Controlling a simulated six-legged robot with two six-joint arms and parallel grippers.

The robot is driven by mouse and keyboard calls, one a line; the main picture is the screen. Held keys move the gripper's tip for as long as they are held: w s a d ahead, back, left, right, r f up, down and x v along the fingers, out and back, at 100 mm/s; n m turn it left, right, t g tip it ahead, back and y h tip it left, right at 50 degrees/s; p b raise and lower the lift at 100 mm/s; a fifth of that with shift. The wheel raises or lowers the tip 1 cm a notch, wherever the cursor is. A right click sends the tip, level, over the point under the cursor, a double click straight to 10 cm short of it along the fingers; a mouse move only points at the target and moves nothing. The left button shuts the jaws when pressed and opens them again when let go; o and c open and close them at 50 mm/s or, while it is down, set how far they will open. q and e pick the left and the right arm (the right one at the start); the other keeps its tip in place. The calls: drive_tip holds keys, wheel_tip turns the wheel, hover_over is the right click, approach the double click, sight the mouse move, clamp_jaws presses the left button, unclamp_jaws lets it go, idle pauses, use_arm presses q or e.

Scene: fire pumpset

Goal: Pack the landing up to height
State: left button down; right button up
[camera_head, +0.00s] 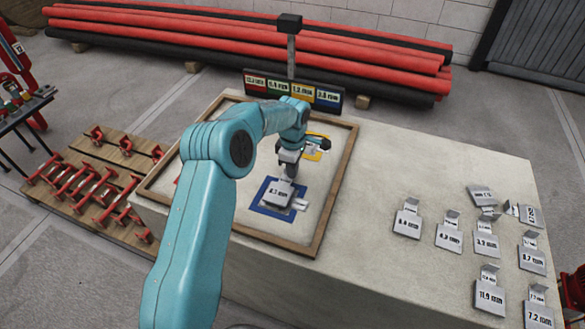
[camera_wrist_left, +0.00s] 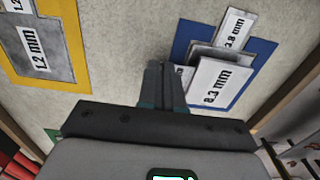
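My left gripper (camera_head: 288,170) points down over the blue-bordered square (camera_head: 264,212) in the wooden-framed tray (camera_head: 322,215). In the left wrist view its fingertips (camera_wrist_left: 165,72) are close together beside a grey plate marked 8.3 mm (camera_wrist_left: 214,82). I cannot tell whether they pinch any part of it. That plate lies over other grey pieces, one marked 3.8 mm (camera_wrist_left: 233,30), on the blue square (camera_wrist_left: 184,40). A 1.2 mm plate (camera_wrist_left: 38,50) lies on the yellow square (camera_wrist_left: 74,45). My arm hides part of the tray. My right gripper is not in view.
Several marked plates with raised tabs, including 11.9 mm (camera_head: 490,296), stand on the pale slab's right part. A colored sign board (camera_head: 293,90) stands behind the tray. Red pipes (camera_head: 250,40) lie beyond. Red brackets (camera_head: 84,185) lie on a pallet at left. The slab's middle is clear.

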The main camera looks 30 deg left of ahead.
use_arm(q)
drive_tip(key=shift+f+b, duration=0.5)
drive_tip(key=shift+f, duration=0.1)
idle(0.3)
drive_tip(key=c, duration=1.2)
unclamp_jaws()
drive_tip(key=shift+c, duration=0.2)
wheel_tip(320, 180, up, 16)
drive_tip(key=p, duration=0.1)
drive_tip(key=shift+r, duration=0.2)
